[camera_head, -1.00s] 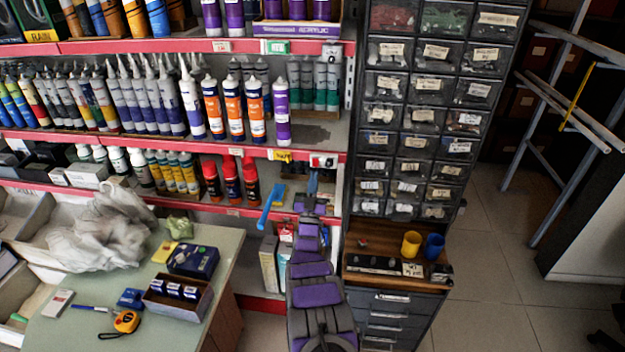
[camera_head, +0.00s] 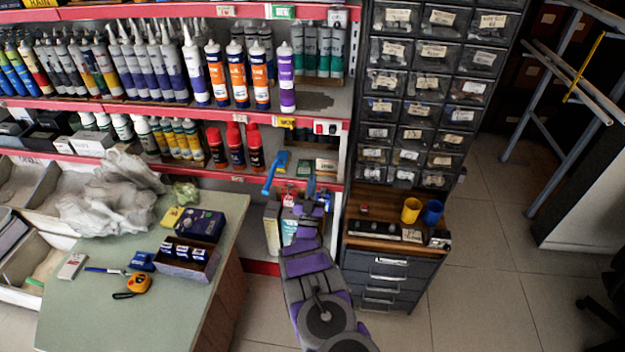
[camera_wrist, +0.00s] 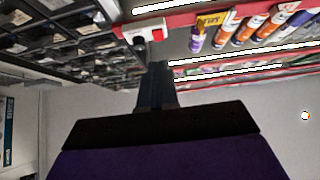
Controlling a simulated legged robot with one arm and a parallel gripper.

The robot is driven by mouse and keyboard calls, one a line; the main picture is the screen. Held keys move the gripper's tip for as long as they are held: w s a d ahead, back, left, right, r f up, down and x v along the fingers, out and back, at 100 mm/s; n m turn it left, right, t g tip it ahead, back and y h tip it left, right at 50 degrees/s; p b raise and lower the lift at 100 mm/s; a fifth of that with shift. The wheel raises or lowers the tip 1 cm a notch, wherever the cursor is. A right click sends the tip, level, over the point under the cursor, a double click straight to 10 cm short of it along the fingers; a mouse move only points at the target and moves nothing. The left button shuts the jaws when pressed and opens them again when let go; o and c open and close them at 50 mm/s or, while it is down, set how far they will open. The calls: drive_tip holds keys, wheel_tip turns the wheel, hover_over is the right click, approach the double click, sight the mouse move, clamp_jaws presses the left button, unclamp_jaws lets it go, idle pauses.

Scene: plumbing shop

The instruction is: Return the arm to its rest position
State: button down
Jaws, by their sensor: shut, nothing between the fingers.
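My purple and grey arm reaches up from the bottom centre of the head view toward the shelf. My gripper (camera_head: 311,186) is small at its far end, in front of the lower shelf and left of the drawer cabinet. In the wrist view the dark, narrow fingers of my gripper (camera_wrist: 156,84) are together with nothing between them. They point toward the shelf's red edge and the dark drawers. No held object shows in either view.
A red-edged shelf (camera_head: 190,163) holds tubes and bottles. A drawer cabinet (camera_head: 385,285) with a yellow cup (camera_head: 411,210) and a blue cup (camera_head: 432,212) stands right of my arm. A green counter (camera_head: 95,318) is at left.

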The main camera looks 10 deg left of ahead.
drive_tip(key=shift+w+d, duration=0.1)
drive_tip(key=w+r+m+g+y, duration=0.1)
drive_tip(key=w+r+g+y, duration=0.1)
drive_tip(key=w+r+g, duration=0.45)
drive_tip(key=s+d+r+n+g+y, duration=0.1)
drive_tip(key=s+d+r+g+y, duration=0.1)
drive_tip(key=s+r+g, duration=0.45)
drive_tip(key=s+d+r+g+h, duration=0.1)
drive_tip(key=s+d+g, duration=0.4)
drive_tip(key=s, duration=1.3)
drive_tip(key=s+d+r+g+h, duration=0.1)
drive_tip(key=s+d+g, duration=0.4)
drive_tip(key=s, duration=1.4)
drive_tip(key=s+d+r+g+h, duration=0.1)
drive_tip(key=s+d+r+g, duration=0.2)
drive_tip(key=s+d, duration=0.7)
drive_tip(key=s+g, duration=0.1)
drive_tip(key=s, duration=0.8)
drive_tip(key=shift+d+g, duration=0.3)
drive_tip(key=shift+g, duration=0.1)
drive_tip(key=c, duration=1.8)
unclamp_jaws()
drive_tip(key=shift+r, duration=0.1)
